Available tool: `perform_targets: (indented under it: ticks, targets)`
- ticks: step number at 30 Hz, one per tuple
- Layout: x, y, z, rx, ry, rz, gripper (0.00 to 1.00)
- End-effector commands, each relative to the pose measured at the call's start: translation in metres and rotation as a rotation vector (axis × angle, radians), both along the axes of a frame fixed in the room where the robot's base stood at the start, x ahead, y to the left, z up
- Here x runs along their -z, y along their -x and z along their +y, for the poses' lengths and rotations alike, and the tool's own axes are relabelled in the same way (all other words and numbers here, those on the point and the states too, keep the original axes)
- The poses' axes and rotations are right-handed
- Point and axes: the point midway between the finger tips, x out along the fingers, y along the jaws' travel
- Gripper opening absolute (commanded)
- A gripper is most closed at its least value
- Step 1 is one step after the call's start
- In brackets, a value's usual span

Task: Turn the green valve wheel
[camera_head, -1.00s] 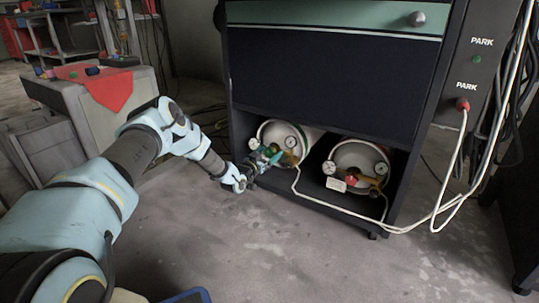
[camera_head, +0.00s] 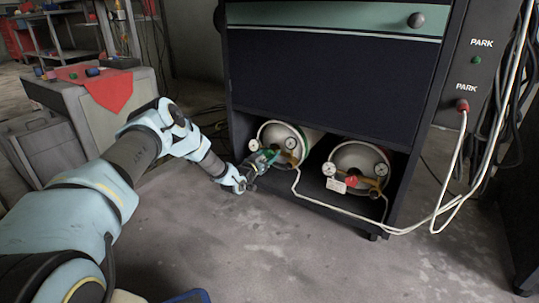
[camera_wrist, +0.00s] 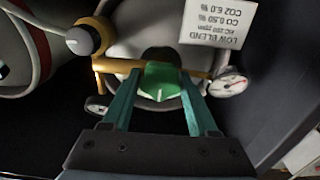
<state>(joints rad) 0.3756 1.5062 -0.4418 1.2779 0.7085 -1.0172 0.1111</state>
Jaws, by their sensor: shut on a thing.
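The green valve wheel (camera_wrist: 160,80) sits on the brass fitting of the left gas cylinder, in the lower bay of the dark cabinet. In the wrist view my gripper (camera_wrist: 160,75) has its two teal fingers on either side of the wheel, shut on it. In the head view my gripper (camera_head: 267,157) reaches into the bay from the left, and its fingers hide most of the wheel. The left cylinder (camera_head: 284,133) lies on its side behind the gripper.
A white tag (camera_wrist: 218,22) and a gauge (camera_wrist: 229,82) are close to the fingers. The right cylinder (camera_head: 358,156) has a red valve wheel (camera_head: 351,181). A white hose (camera_head: 330,204) runs along the cabinet's bottom edge. The floor in front is clear.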

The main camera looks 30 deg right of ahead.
Motion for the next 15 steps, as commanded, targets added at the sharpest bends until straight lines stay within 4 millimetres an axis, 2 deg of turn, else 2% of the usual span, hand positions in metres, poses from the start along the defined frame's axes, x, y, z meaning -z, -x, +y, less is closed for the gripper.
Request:
perform_targets:
  ticks: [8, 15]
  targets:
    - [0.0009, -0.0005, 0.0004, 0.000, 0.041, 0.073, 0.04]
    - [0.0010, -0.0020, 0.0008, -0.002, 0.130, 0.233, 0.04]
